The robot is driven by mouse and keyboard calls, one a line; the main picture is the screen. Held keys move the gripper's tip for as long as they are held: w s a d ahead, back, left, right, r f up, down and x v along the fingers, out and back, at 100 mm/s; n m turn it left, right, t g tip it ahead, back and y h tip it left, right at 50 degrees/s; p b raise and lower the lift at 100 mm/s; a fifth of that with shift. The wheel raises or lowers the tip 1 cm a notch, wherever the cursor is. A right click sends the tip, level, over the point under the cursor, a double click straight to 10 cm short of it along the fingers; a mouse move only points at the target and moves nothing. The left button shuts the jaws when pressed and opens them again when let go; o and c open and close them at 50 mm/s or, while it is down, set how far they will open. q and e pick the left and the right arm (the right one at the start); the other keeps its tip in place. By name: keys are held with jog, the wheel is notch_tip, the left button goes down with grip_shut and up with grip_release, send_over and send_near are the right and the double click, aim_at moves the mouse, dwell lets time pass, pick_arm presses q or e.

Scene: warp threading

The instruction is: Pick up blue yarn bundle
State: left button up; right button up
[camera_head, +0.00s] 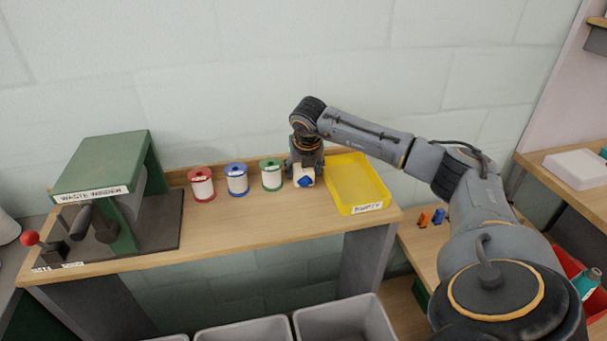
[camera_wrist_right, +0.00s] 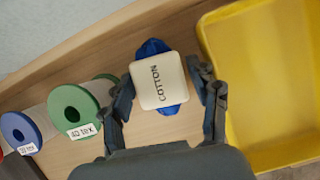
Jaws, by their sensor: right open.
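The blue yarn bundle (camera_head: 305,182) is on the wooden shelf, between the green-ended spool and the yellow tray. In the right wrist view the blue yarn (camera_wrist_right: 152,48) shows above and below a cream tag (camera_wrist_right: 158,82) marked COTTON, which hides its middle. My right gripper (camera_head: 304,166) points down over the bundle. In the wrist view its open fingers (camera_wrist_right: 167,88) stand on either side of the bundle; whether they touch it I cannot tell. My left gripper is not in view.
Red (camera_head: 201,184), blue (camera_head: 236,180) and green (camera_head: 271,174) spools stand left of the bundle. The yellow tray (camera_head: 368,208) is close on the right and looks empty. A green waste winder (camera_head: 100,165) stands at the shelf's left end. Grey bins (camera_head: 245,332) are below.

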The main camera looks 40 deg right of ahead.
jog(key=c, duration=0.8)
jog(key=shift+r, duration=0.45)
notch_tip(320, 180, up, 2)
jog(key=shift+r+b, duration=0.2)
jog(key=shift+b, duration=0.4)
jog(key=s+a+r+b, duration=0.1)
jog(key=s+a+r, duration=0.1)
jog(key=s+r, duration=0.1)
jog(key=s+a+r, duration=0.2)
jog(key=s+r, duration=0.1)
jog(key=s, duration=0.2)
jog(key=s+a+r+b, duration=0.1)
jog(key=s+a+r, duration=0.1)
jog(key=s+r, duration=0.1)
jog(key=shift+s+a+r+b, duration=0.3)
jog(key=shift+s+r, duration=0.1)
jog(key=shift+s, duration=0.3)
